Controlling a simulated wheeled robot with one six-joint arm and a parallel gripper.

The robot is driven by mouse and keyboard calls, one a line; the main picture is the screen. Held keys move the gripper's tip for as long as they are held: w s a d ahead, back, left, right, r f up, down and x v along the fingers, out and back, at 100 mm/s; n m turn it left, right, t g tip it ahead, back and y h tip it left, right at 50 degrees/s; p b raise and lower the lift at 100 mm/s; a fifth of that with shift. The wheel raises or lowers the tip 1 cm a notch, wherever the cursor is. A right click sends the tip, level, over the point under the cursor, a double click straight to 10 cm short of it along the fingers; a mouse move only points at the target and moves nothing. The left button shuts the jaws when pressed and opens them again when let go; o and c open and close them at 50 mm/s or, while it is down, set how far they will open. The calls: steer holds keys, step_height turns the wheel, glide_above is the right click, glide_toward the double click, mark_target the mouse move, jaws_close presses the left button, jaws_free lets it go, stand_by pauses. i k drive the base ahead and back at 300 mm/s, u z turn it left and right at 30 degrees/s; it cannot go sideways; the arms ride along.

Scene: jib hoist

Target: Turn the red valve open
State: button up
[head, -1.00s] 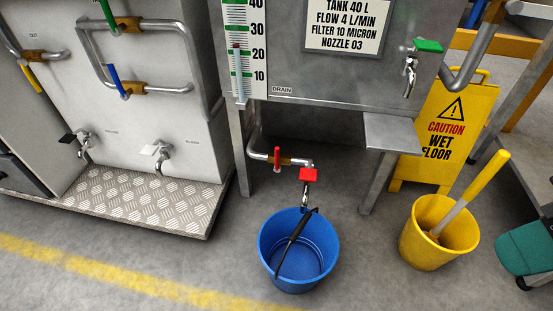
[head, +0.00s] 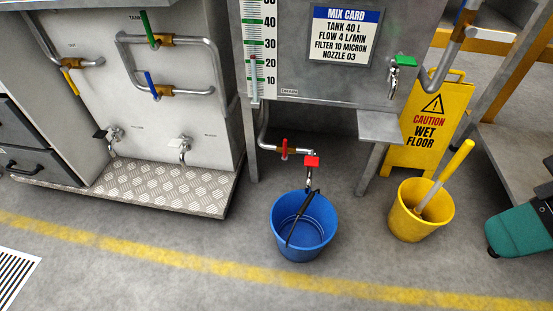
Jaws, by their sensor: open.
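A red lever valve (head: 284,148) sits on a brass body in the drain pipe under the grey tank. Its lever stands across the pipe, which runs roughly level there. Just right of it, at the pipe's end, is a tap with a flat red handle (head: 312,161).
A yellow bucket (head: 421,212) holding a yellow-handled tool and a wet-floor sign (head: 429,128) stand at the right. A teal object (head: 520,229) is at the right edge. A tread-plate platform (head: 130,185) is at the left. The floor in front is clear.

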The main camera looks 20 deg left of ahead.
mark_target(285, 148)
steer(key=u, duration=0.7)
steer(key=i, duration=0.8)
steer(key=u, duration=0.35)
